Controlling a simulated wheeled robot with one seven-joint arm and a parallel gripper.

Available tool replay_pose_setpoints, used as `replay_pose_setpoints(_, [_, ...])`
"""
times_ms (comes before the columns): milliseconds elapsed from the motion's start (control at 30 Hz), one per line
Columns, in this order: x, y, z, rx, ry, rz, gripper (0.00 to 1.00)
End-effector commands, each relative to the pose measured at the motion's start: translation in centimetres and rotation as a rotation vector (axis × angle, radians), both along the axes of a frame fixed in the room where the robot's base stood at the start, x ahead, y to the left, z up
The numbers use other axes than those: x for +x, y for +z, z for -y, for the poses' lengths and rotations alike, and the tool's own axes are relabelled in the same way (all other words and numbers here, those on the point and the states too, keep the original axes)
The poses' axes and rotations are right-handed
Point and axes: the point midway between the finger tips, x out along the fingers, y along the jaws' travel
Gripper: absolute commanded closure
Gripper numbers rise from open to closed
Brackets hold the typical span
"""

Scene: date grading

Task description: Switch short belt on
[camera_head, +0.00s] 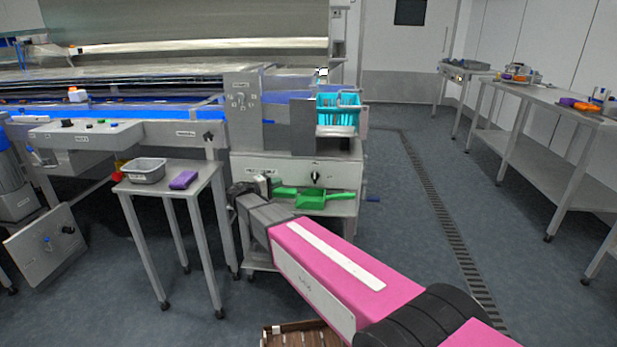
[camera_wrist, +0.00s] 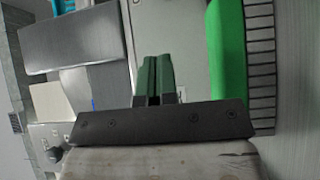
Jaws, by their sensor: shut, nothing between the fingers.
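A pale control panel (camera_head: 345,172) with a black rotary knob (camera_head: 315,176) is on the front of the machine's right end, under a cyan basket (camera_head: 338,114). The panel's lettering is too small to read. My gripper (camera_head: 276,184) is in front of the panel's lower left part, left of the knob and apart from it. In the wrist view its dark green fingers (camera_wrist: 155,78) are together and empty. A knob-like part (camera_wrist: 54,153) shows at the lower left there; I cannot tell whether it is the same knob.
A green scoop (camera_head: 325,197) lies on the shelf below the panel, close to my gripper; bright green also shows beside the fingers in the wrist view (camera_wrist: 228,65). A small table (camera_head: 210,172) with a grey tub (camera_head: 144,171) and purple block (camera_head: 184,179) stands left.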

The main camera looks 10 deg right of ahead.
Motion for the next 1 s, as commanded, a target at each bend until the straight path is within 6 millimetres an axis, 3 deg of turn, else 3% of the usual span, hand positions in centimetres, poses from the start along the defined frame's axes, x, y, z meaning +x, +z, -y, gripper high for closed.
replay_pose_setpoints(367, [0.7,0.0,1.3,0.003,-0.001,-0.001,1.00])
replay_pose_setpoints(867, [5.2,0.0,9.0,0.003,-0.003,-0.001,1.00])
replay_pose_setpoints(1000, [4.3,0.0,11.0,0.002,-0.001,-0.002,1.00])
